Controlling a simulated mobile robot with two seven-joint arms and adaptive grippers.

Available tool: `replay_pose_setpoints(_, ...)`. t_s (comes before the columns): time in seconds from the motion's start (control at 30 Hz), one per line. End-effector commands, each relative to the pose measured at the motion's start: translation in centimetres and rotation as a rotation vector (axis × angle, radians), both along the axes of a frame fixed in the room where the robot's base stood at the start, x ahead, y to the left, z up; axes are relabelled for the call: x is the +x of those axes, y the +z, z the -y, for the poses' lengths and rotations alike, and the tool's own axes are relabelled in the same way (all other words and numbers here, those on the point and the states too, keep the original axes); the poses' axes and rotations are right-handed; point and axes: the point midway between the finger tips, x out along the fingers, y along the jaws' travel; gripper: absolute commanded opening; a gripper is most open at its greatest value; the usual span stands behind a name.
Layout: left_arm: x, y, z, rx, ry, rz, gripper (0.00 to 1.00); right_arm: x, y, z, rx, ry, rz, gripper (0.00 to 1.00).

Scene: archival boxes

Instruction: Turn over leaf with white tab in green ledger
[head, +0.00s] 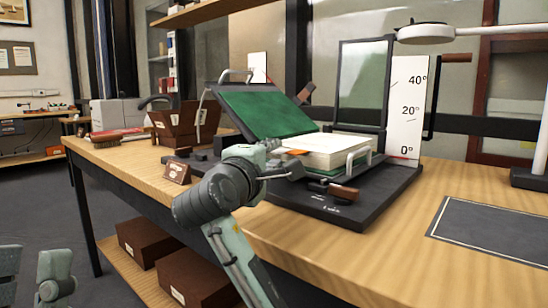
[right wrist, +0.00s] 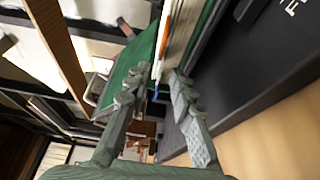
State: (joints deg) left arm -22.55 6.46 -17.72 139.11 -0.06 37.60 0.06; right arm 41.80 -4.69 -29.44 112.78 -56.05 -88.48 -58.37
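The green ledger lies open on a dark cradle (head: 340,212). Its green cover (head: 268,112) leans up at the left, and its cream page block (head: 335,150) lies at the right. An orange tab (head: 298,152) sticks out at the page block's near left edge; it also shows in the right wrist view (right wrist: 166,30). I cannot make out a white tab. My right gripper (head: 284,160) is at the ledger's near side; in its wrist view (right wrist: 153,88) the fingers are apart with nothing gripped. My left gripper (head: 32,266) is low at the left, fingers apart, away from the table.
A metal holder (head: 357,158) stands at the page block's right. A scale board (head: 406,105) and a dark framed panel (head: 362,82) stand behind. Brown boxes (head: 180,125) and a small label block (head: 177,172) are left. The wooden tabletop at right is mostly clear around a dark mat (head: 490,230).

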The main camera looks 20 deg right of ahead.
Motion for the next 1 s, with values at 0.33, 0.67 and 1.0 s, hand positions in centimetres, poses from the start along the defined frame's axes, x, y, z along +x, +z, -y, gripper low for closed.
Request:
replay_pose_setpoints(0.33,-0.31,0.08,-0.15,-0.006,0.001,0.020,0.33,0.81,0.00,0.56,0.000,0.001,0.000,0.24)
replay_pose_setpoints(0.67,-0.30,0.06,-0.14,-0.007,0.002,0.019,0.33,0.78,0.00,0.55,0.001,0.000,0.001,0.00)
replay_pose_setpoints(1.0,-0.27,0.05,-0.14,-0.007,0.002,0.018,0.33,0.77,-0.04,0.54,0.001,0.000,-0.001,0.00)
